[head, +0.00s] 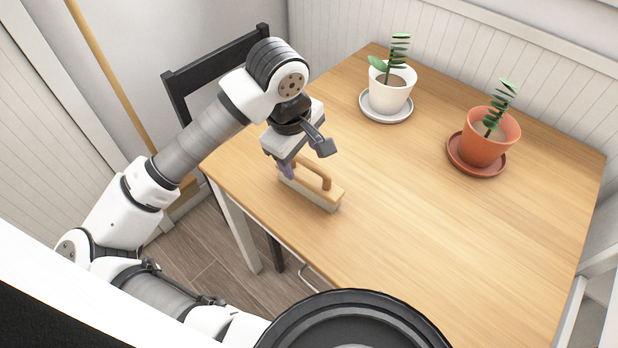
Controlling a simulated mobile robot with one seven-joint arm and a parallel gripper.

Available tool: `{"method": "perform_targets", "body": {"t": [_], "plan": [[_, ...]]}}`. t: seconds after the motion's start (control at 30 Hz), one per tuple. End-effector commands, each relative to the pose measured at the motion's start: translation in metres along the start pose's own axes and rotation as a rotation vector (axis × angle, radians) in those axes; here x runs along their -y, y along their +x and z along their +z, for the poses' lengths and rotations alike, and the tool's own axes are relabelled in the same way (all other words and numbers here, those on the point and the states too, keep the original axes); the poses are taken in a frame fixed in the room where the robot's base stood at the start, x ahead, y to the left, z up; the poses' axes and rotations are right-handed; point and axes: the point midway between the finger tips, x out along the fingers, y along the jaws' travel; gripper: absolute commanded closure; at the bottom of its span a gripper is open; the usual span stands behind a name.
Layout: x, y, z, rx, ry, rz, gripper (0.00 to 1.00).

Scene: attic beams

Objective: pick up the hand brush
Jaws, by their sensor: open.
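The hand brush (328,198) is a wooden block with a raised loop handle and pale bristles below. It lies on the wooden table (430,240) near its left edge, in the head view. My gripper (289,172) is open and points down over the brush's left end. A fingertip shows close to that end and the handle. I cannot tell whether it touches the brush. The gripper body and fingers hide part of the brush's left end.
A white pot with a plant (390,92) stands on a saucer at the back. A terracotta pot with a plant (487,138) stands on a saucer at the right. A black chair (180,95) is behind the table's left side. The table's middle and front are clear.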

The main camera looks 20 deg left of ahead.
Motion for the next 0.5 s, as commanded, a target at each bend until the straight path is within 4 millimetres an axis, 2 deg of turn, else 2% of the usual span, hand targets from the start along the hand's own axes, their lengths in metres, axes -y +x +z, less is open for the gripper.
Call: {"method": "perform_targets", "body": {"t": [0.27,0.5], "plan": [[0.001,0.019,0.002,0.004,0.001,0.001,0.39],[0.002,0.051,0.002,0.004,-0.001,0.002,0.39]]}}
